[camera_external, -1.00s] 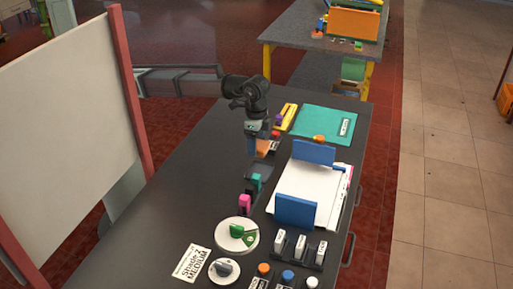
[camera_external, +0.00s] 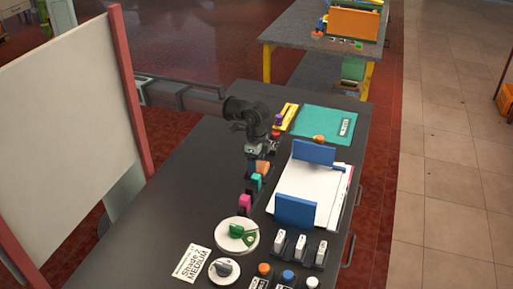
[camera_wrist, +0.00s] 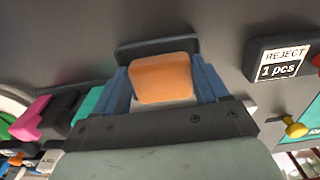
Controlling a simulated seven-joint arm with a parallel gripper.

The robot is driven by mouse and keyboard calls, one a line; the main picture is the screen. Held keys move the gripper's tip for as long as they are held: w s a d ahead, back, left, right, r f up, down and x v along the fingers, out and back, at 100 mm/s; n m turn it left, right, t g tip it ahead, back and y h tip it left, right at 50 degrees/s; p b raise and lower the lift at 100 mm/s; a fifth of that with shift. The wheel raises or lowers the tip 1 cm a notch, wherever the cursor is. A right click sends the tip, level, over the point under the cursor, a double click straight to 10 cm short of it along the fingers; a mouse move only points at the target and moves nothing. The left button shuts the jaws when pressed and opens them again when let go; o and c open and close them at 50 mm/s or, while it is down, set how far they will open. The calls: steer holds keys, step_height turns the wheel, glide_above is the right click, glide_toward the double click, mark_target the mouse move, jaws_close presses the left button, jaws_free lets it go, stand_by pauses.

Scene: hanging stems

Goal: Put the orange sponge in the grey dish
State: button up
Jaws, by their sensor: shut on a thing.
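My gripper (camera_external: 258,166) is low over the dark table, pointing down. In the wrist view its two blue fingers (camera_wrist: 165,90) are shut on the sides of the orange sponge (camera_wrist: 162,77). The sponge also shows in the external view (camera_external: 263,167), partly hidden by the gripper. A dark grey rim (camera_wrist: 157,47), apparently the grey dish, shows just beyond the sponge in the wrist view. The gripper hides most of the dish in the external view. I cannot tell whether the sponge touches the dish.
Teal (camera_external: 256,181) and pink (camera_external: 245,202) pieces stand close in front of my gripper. A white paper stack (camera_external: 312,190) between blue uprights lies to the right. A black REJECT sign (camera_wrist: 281,60) is right of the sponge in the wrist view. The table's left side is clear.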

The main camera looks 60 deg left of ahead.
steer(key=shift+f, duration=0.1)
steer(key=o, duration=1.1)
step_height(320, 180, up, 12)
